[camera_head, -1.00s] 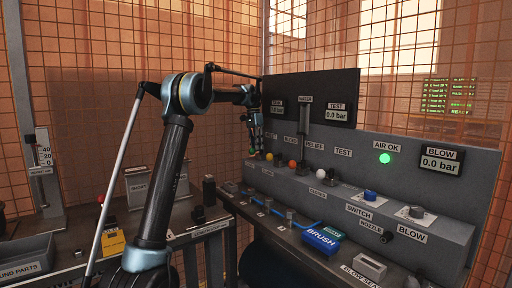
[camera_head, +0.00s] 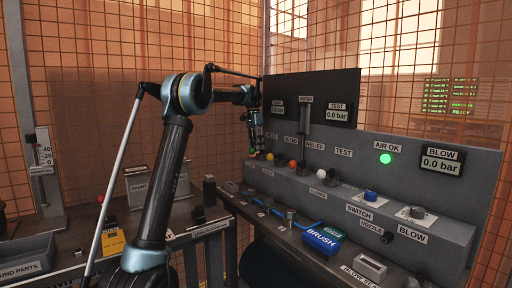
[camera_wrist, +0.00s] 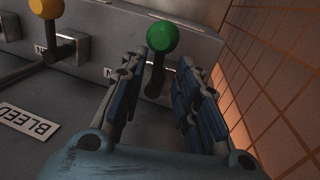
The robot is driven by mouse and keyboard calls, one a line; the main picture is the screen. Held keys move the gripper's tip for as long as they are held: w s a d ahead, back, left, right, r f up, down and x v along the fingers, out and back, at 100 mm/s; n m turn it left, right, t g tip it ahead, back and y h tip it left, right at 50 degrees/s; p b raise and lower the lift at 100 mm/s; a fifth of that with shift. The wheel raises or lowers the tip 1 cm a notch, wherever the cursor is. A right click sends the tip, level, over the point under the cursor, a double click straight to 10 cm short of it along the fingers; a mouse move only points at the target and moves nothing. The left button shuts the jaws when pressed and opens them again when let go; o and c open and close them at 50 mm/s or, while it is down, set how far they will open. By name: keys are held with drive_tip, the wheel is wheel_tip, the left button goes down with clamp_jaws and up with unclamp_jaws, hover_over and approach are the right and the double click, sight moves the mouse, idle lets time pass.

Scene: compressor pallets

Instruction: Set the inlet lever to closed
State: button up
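The lever with the green ball knob (camera_wrist: 162,36) stands at the far left end of the valve row, apparently the inlet lever. In the wrist view its dark stem runs between my gripper's (camera_wrist: 161,68) two fingers, with the ball just beyond the fingertips. The fingers are open, with space on both sides of the stem. In the head view my gripper (camera_head: 254,138) hangs close to the green knob (camera_head: 252,151), partly covering the far left of the panel. The lever's own label and end-position marks are not readable.
A lever with a yellow ball (camera_wrist: 46,8) stands beside the green one, near a BLEED label (camera_wrist: 29,123). Orange and white knobs follow along the bench panel (camera_head: 430,228). A mesh fence (camera_wrist: 270,60) stands close on the right in the wrist view.

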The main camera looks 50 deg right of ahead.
wheel_tip(320, 180, up, 12)
drive_tip(key=w, duration=0.2)
drive_tip(key=shift+w+d+f, duration=0.15)
drive_tip(key=shift+w+f, duration=0.05)
drive_tip(key=shift+w, duration=0.05)
idle(0.4)
